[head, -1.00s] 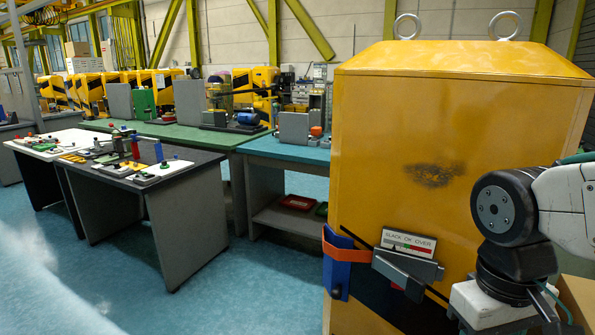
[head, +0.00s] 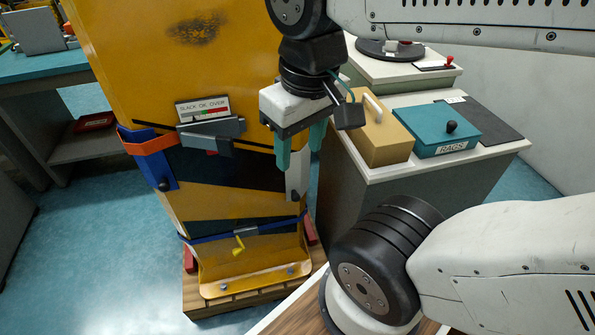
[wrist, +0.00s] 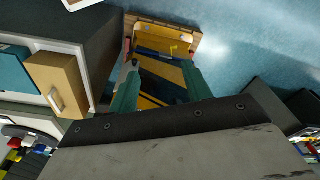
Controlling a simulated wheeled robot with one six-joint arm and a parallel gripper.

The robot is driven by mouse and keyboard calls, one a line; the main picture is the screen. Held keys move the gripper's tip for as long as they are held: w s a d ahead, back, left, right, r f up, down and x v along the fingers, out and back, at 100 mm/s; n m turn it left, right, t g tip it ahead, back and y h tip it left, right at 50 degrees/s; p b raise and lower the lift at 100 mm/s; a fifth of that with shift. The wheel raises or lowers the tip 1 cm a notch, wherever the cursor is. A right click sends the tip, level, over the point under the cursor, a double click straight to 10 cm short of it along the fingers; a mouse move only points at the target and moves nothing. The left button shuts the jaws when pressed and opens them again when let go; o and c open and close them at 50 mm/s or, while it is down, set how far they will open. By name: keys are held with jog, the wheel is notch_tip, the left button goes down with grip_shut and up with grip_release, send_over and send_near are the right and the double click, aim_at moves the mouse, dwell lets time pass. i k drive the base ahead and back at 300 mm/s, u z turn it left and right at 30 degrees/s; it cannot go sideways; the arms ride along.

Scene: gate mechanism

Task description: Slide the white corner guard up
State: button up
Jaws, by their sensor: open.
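The white corner guard (head: 297,178) stands upright on the right front corner of the yellow cabinet (head: 180,55), with a small dark knob near its bottom. My gripper (head: 300,161) has two green fingers pointing down, just above and in front of the guard. The fingers are apart, and nothing shows held between them. They partly cover the guard's upper part.
A blue corner guard (head: 160,172) with an orange strap (head: 150,146) sits on the left corner. A grey tensioner (head: 212,130) is between. A blue strap (head: 265,230) crosses lower down. A counter with a tan box (head: 375,135) and teal box (head: 440,130) stands close right.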

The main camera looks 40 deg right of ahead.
aim_at(296, 177)
jog(key=z, duration=1.95)
jog(key=k, duration=0.6)
jog(key=u, duration=0.5)
